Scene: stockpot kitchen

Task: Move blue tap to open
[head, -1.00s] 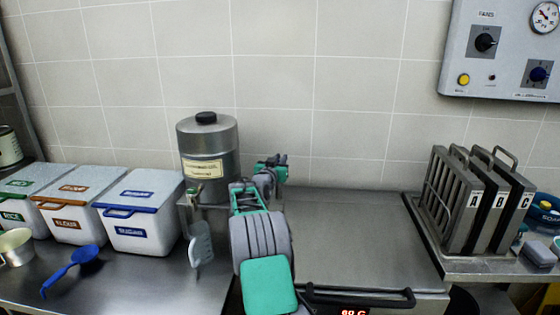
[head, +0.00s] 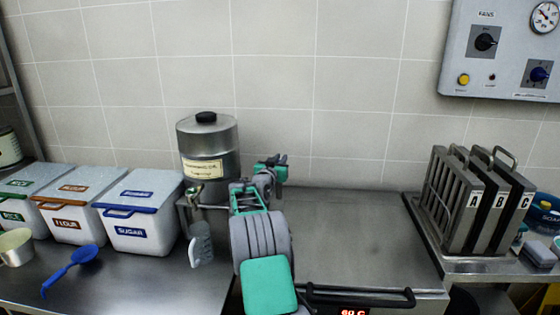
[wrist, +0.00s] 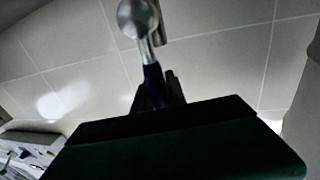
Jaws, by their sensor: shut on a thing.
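In the wrist view, a dark blue tap lever (wrist: 152,76) runs up to a shiny round metal knob (wrist: 137,18). My gripper (wrist: 158,98) is shut on the lever's lower part, and its dark body fills the bottom of that view. In the head view, my gripper (head: 274,161) is at the end of my raised arm, right of the steel can (head: 207,140). I cannot make out the blue tap in the head view.
A brass-coloured tap (head: 195,192) and a clear jug (head: 201,245) are in front of the can. Lidded white bins (head: 143,240) stand left. The steel top (head: 350,240) right of my arm is clear, up to a rack of lettered plates (head: 475,200).

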